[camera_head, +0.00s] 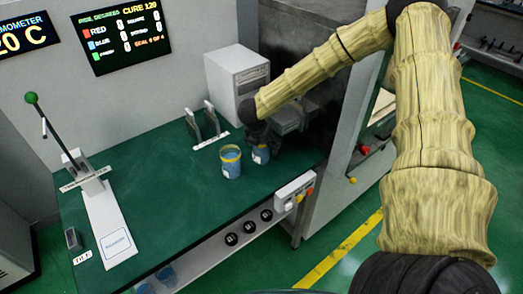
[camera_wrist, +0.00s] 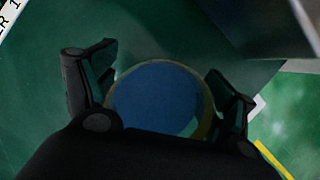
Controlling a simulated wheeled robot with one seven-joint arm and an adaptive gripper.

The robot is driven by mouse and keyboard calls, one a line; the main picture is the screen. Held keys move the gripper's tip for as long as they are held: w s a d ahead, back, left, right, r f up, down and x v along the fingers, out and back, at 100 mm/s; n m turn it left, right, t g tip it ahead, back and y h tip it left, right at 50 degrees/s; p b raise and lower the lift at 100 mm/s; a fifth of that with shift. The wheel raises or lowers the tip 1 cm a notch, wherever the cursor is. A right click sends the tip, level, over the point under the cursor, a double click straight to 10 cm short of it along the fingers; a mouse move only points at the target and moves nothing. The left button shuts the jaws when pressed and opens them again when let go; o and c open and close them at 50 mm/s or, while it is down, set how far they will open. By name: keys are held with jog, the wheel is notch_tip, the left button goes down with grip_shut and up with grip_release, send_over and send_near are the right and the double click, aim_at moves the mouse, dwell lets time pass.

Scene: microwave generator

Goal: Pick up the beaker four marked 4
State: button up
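My gripper (camera_head: 258,138) points down at a blue beaker (camera_head: 261,155) on the green bench. In the wrist view this beaker (camera_wrist: 155,97) shows as a round blue top with a pale yellowish rim. The fingers of my gripper (camera_wrist: 160,80) stand on either side of it, close to the rim. I cannot tell whether they press on it. A second blue beaker (camera_head: 230,163) with a yellow rim and a white label stands just left of it. The number on either beaker cannot be read.
A white box-shaped device (camera_head: 235,78) and a dark rack (camera_head: 203,124) stand behind the beakers. A lever press (camera_head: 85,175) is at the left. A grey cabinet (camera_head: 345,130) stands close on the right. The front middle of the bench (camera_head: 170,215) is clear.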

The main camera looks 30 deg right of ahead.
jog(key=c, duration=1.1)
